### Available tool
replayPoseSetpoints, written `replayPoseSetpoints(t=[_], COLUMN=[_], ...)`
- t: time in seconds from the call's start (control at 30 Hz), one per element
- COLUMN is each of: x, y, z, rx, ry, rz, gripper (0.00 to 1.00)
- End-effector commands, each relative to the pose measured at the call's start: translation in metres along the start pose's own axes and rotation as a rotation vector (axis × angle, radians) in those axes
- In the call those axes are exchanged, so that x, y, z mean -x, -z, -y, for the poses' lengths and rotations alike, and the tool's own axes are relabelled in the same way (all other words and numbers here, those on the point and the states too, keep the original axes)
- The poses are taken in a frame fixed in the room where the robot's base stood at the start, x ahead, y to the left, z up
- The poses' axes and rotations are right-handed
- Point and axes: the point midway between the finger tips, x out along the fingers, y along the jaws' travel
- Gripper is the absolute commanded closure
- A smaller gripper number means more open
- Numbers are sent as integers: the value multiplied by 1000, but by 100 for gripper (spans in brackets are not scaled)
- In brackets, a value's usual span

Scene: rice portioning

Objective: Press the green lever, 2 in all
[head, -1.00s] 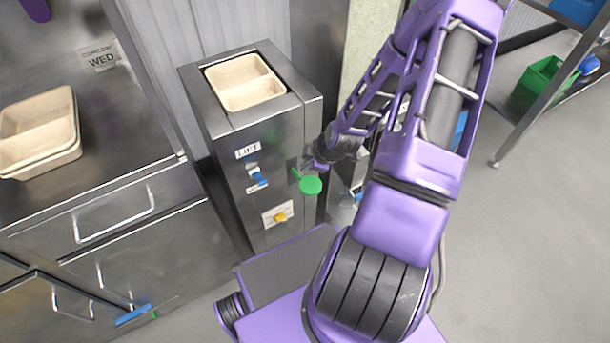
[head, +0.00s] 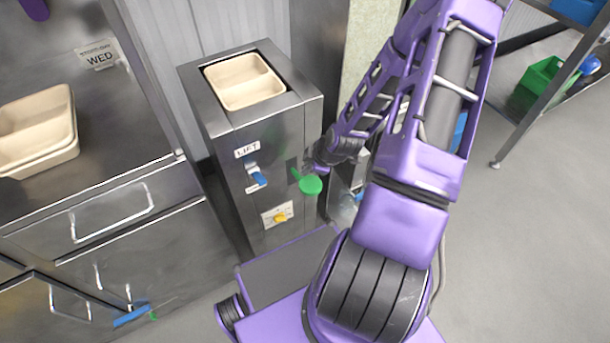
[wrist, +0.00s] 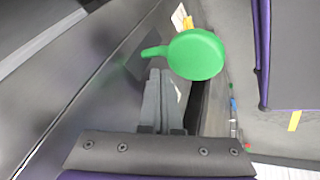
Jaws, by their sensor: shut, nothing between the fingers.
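The green lever (head: 310,184) sticks out from the front of a steel dispenser, with a round paddle at its end. It also shows in the wrist view as a large green disc on a short arm (wrist: 195,55). My gripper (wrist: 160,78) is shut and empty, its fingertips just below the lever's arm in the wrist view. I cannot tell whether they touch. In the head view my gripper (head: 308,166) is mostly hidden behind my wrist, right beside the lever's base.
The steel dispenser (head: 222,122) holds a two-part beige tray (head: 243,103) in its top. A blue switch (head: 259,179) labelled LIFT and a yellow knob (head: 280,217) are on its front. Beige trays (head: 66,152) stack on the left counter. A green crate (head: 536,82) is far right.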

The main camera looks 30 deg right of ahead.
Motion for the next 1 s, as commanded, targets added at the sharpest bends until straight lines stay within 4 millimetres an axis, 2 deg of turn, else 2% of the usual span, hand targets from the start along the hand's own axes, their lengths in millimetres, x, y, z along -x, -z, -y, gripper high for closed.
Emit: replayPoseSetpoints(t=[1.0], x=[-9], y=[-7], z=[7], rx=[-2], ry=[2], rz=[1], gripper=[100])
